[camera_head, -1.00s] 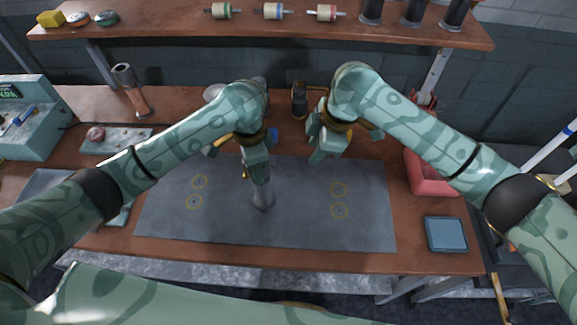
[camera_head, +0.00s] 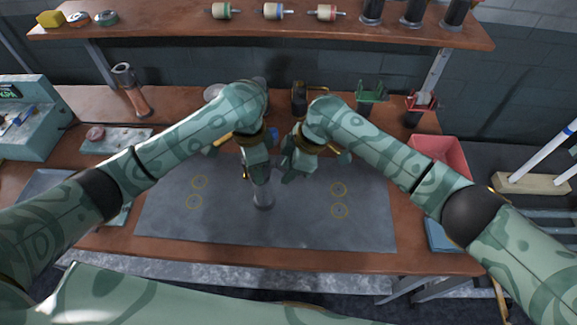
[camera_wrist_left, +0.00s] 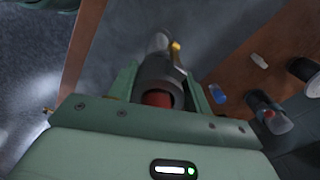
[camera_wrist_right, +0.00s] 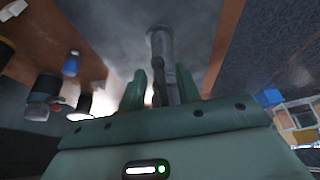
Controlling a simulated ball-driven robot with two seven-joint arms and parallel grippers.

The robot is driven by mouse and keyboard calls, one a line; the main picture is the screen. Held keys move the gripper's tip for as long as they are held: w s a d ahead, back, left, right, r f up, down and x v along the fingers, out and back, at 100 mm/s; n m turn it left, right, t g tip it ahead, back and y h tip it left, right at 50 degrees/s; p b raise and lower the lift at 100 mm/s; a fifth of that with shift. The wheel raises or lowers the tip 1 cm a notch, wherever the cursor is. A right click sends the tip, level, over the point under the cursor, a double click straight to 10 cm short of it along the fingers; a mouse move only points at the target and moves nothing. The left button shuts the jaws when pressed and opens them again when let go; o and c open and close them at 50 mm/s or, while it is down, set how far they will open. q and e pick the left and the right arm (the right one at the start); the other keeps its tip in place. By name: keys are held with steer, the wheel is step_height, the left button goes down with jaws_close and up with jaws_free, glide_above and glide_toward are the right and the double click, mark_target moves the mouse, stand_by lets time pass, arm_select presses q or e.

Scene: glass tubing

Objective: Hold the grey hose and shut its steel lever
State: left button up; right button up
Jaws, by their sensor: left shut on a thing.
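A grey hose (camera_head: 263,197) stands upright over the middle of the dark mat, its wider end down. My left gripper (camera_head: 257,176) is shut on it above that end. The left wrist view shows the grey hose (camera_wrist_left: 158,68) between the fingers, with a red core and a small brass-coloured part beside it. My right gripper (camera_head: 289,170) is open, just right of the hose and apart from it in the head view. In the right wrist view the hose (camera_wrist_right: 160,45) lies ahead of the fingers. I cannot clearly make out the steel lever.
The dark mat (camera_head: 330,225) has yellow ring marks and is otherwise clear. A red bin (camera_head: 440,150) is at the right, and a blue pad (camera_head: 437,234) is partly behind my right arm. Green (camera_head: 371,93) and red (camera_head: 421,102) holders stand at the back right.

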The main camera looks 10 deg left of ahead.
steer(key=shift+f, duration=0.1)
jaws_close()
steer(key=y, duration=0.2)
steer(key=shift+s+a+f+g+y, duration=0.15)
steer(key=shift+a+f+g+y, duration=0.15)
steer(key=shift+f+y, duration=0.1)
steer(key=shift+a+f+y, duration=0.15)
steer(key=shift+a+y, duration=0.05)
steer(key=shift+y, duration=0.8)
jaws_free()
steer(key=v, duration=1.2)
steer(key=shift+o, duration=0.4)
